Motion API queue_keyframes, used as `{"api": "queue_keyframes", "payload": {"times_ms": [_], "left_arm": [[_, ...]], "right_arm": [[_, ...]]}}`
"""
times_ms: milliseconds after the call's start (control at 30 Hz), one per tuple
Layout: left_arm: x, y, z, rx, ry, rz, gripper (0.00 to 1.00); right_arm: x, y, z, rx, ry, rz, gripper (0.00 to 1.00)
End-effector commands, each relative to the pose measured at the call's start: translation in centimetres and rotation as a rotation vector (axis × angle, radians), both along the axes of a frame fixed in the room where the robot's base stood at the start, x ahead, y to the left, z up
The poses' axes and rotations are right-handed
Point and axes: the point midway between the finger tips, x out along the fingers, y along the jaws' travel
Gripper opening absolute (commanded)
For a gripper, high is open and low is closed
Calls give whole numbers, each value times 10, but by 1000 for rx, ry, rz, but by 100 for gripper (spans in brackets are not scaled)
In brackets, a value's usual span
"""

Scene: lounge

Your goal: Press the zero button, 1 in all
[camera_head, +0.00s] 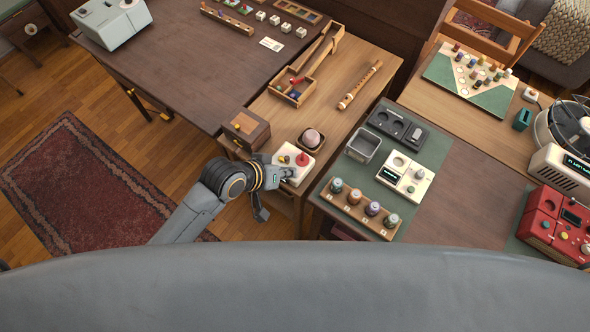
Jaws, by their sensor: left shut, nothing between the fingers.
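My left gripper (287,173) reaches in from the lower left and is shut and empty. It is at the front edge of a cream box with a red round top button (302,159); I cannot tell whether it touches the box. A cream device with a small dark display and round controls (405,178) stands on the green mat, to the right of the gripper and apart from it. No label reading zero is legible on either one, so I cannot tell which button is the zero button. My right gripper is not in view.
A rack of several jars (359,208) and a grey metal bin (363,146) stand near the cream device. A pinkish ball in a dark dish (312,138) and a wooden box (246,129) sit close to my gripper. A red device (556,226) is at far right.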

Motion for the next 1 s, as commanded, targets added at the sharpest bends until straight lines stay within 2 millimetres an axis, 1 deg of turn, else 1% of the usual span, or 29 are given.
{"api": "queue_keyframes", "payload": {"times_ms": [33, 100, 200, 333, 500, 800, 1000], "left_arm": [[13, -6, -3, -22, -1, -3, 0], [25, -12, -9, -57, 9, 5, 0], [41, -14, -16, -92, 23, 23, 0], [54, -13, -22, -119, 34, 46, 0], [60, -12, -24, -133, 40, 59, 0], [60, -12, -25, -132, 40, 58, 0], [59, -12, -34, -131, 40, 59, 0]], "right_arm": [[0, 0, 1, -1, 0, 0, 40], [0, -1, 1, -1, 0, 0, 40], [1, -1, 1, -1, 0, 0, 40], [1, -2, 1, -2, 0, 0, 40], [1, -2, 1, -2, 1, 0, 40], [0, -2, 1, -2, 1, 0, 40], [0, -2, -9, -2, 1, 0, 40]]}}
